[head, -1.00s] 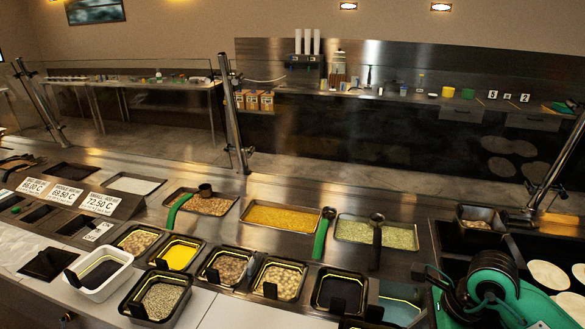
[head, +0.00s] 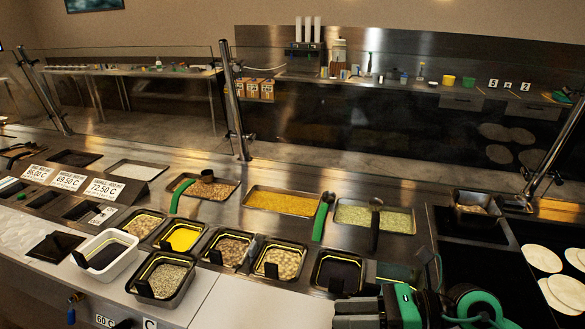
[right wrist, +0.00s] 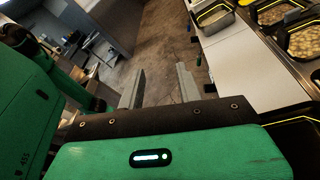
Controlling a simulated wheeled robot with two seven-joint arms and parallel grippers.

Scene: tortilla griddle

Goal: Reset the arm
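My right gripper shows at the bottom edge of the head view (head: 352,312), with its green and black wrist to the right of it. It is in front of the counter, near the row of black pans. In the right wrist view the two grey fingers of my right gripper (right wrist: 160,90) stand apart with nothing between them, over the open floor. My left gripper is not in either view.
A steel counter holds black pans of food (head: 165,277), a white pan (head: 103,262) and trays with ladles. Flat tortillas (head: 541,258) lie on the dark griddle at right. The counter's white front ledge (right wrist: 222,70) runs right of the fingers; the floor (right wrist: 155,50) is clear.

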